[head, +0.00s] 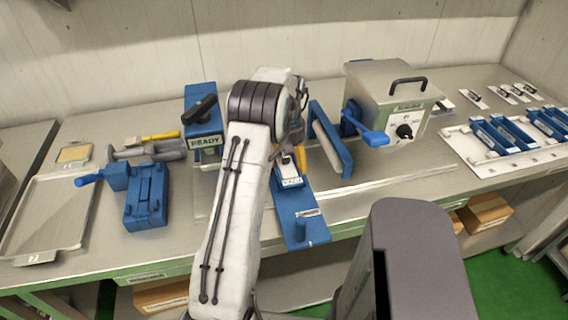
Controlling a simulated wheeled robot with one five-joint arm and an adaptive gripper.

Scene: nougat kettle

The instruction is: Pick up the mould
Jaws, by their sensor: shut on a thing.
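My gripper (293,162) is at the middle of the bench, partly hidden behind my own white arm. It is shut on a blue piece with a pale label (290,183), which looks like the mould. The piece is just above or on a blue plate (299,232) that extends toward the front edge; I cannot tell whether they touch. Most of the held piece and the fingertips are hidden. Several long blue moulds (506,133) lie in a white rack on the right of the bench.
A blue block labelled READY (203,122) stands to the left. A blue clamp-like fixture (146,199) and a metal tray (48,222) are farther left.

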